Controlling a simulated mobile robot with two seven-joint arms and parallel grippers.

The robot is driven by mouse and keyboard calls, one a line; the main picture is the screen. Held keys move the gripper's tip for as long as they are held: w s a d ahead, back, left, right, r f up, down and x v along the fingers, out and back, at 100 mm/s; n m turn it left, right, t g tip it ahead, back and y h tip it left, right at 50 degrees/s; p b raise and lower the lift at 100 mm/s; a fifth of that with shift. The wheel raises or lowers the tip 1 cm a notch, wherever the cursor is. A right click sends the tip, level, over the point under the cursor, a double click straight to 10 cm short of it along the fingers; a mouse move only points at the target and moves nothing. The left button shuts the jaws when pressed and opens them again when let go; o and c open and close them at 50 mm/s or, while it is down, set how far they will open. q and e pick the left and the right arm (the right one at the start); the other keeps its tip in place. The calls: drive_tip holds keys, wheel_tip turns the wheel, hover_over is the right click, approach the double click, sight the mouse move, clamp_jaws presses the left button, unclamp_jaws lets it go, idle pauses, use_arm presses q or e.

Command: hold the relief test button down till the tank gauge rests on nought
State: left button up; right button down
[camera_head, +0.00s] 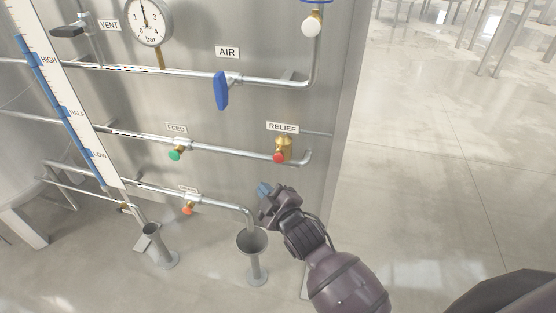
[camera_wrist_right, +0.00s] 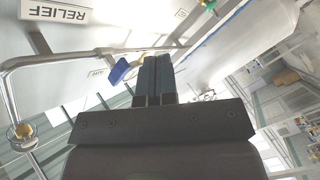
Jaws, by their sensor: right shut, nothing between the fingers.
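The red relief test button (camera_head: 279,157) sits on a brass valve body under the RELIEF label (camera_head: 282,127) on the steel tank. Nothing touches the button. My right gripper (camera_head: 265,190) is below it and slightly left, clear of it, with its fingers shut and empty. The shut fingers (camera_wrist_right: 156,76) also show in the right wrist view, where the RELIEF label (camera_wrist_right: 58,13) appears upside down and the red button is not visible. The round tank gauge (camera_head: 148,20) is at the top left; its needle points about straight up, away from the bottom numerals. My left gripper is out of view.
A blue AIR handle (camera_head: 221,91) stands on the upper pipe. A green FEED button (camera_head: 175,154) and an orange-red button (camera_head: 188,209) sit on lower pipes. A funnel-topped drain (camera_head: 252,242) stands left of my right wrist. Floor at the right is open.

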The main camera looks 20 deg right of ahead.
sight(279, 156)
drive_tip(key=w+d+b, duration=0.1)
drive_tip(key=w+d, duration=0.3)
drive_tip(key=w, duration=0.2)
drive_tip(key=shift+w+d+b, duration=0.25)
drive_tip(key=shift+w+b, duration=0.1)
drive_tip(key=shift+b, duration=0.05)
idle(1.4)
drive_tip(key=shift+w+d, duration=0.1)
drive_tip(key=shift+w, duration=0.05)
idle(0.5)
drive_tip(key=shift+w+d, duration=0.15)
drive_tip(key=shift+w, duration=0.1)
drive_tip(key=shift+w+d, duration=0.3)
drive_tip(key=shift+w, duration=0.1)
idle(1.3)
idle(1.2)
